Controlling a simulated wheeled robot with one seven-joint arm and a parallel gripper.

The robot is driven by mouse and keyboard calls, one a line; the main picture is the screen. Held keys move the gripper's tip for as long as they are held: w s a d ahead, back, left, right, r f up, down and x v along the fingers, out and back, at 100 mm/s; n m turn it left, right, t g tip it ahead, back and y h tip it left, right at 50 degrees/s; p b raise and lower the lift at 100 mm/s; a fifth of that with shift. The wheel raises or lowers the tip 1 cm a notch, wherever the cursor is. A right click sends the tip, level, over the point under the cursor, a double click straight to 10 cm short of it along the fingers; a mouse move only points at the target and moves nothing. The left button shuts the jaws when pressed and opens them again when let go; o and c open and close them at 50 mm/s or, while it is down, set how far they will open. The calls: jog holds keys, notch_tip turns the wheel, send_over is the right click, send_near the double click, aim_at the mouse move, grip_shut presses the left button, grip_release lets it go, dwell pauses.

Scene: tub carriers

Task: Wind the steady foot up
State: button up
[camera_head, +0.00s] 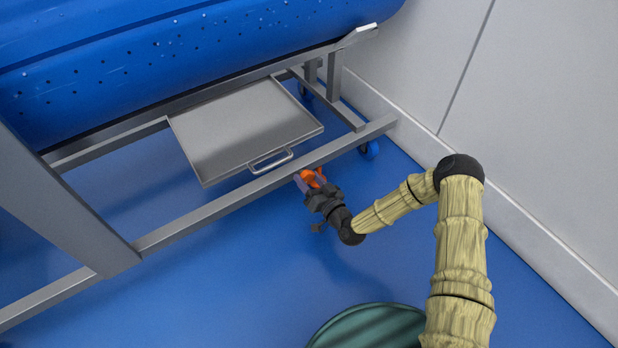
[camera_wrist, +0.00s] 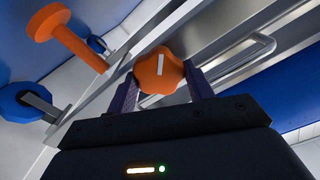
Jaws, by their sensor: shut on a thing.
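An orange lobed knob (camera_wrist: 160,75) with a white line on its face sits between the two fingers of my gripper (camera_wrist: 164,80) in the wrist view. My gripper is shut on it. In the head view my gripper (camera_head: 309,183) is at the frame's lower rail, and the orange knob (camera_head: 312,177) shows partly between its fingers. In the wrist view an orange foot (camera_wrist: 48,22), a round pad on a straight stem, sticks out from the rail at upper left. I cannot tell whether its pad touches the floor. The foot is not distinguishable in the head view.
A blue perforated tub (camera_head: 170,65) rests on the grey metal frame (camera_head: 200,217). A grey tray with a handle (camera_head: 245,130) lies beneath it. A blue caster (camera_head: 370,150) is near the rail's end. A white wall stands right. A green round object (camera_head: 368,328) is at the bottom.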

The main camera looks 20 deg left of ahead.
jog(key=m+p, duration=0.2)
jog(key=m, duration=0.4)
jog(key=m+p, duration=0.1)
jog(key=m, duration=0.2)
jog(key=shift+d+f, duration=0.1)
jog(key=shift+f, duration=0.1)
jog(key=m, duration=0.5)
jog(key=shift+f+b, duration=0.15)
jog(key=shift+b, duration=0.2)
jog(key=shift+m+b, duration=0.45)
jog(key=shift+m, duration=1.45)
jog(key=o, duration=1)
jog(key=p+v, duration=0.1)
jog(key=v, duration=1.6)
jog(key=shift+d, duration=0.15)
